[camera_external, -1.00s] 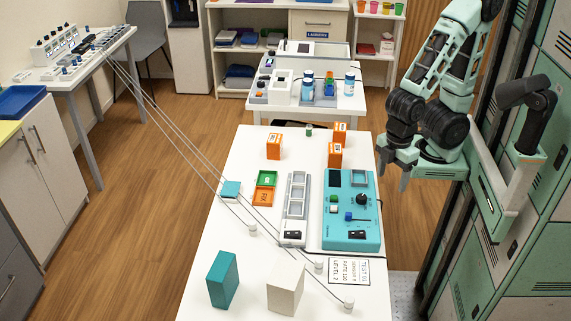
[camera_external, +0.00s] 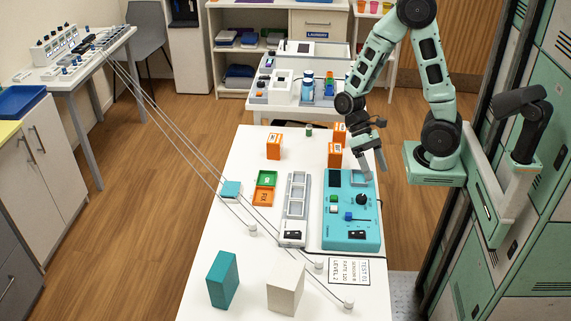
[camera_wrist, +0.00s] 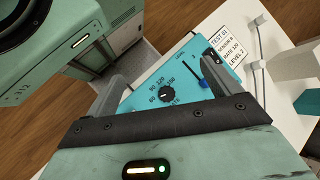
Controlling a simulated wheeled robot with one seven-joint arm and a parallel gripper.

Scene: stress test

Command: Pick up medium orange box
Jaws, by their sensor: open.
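Three orange boxes with white labels stand on the white table (camera_external: 240,290) in the external view. One orange box (camera_external: 273,147) is at the left of the far end. A second orange box (camera_external: 334,155) stands just beyond the teal panel (camera_external: 345,244). A third orange box (camera_external: 339,129) is behind that one, partly hidden. I cannot tell for sure which is the medium one. My gripper (camera_external: 372,169) is open and empty, fingers down over the panel's far right end, right of the second box. In the wrist view, my gripper (camera_wrist: 160,78) frames the panel's dial; no orange box shows.
A grey tray strip (camera_external: 293,236) and green and orange bins (camera_external: 264,196) lie left of the panel. A teal block (camera_external: 222,280) and a white block (camera_external: 285,288) stand at the near end. Cables cross the table's left side. A second table (camera_external: 300,107) stands beyond.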

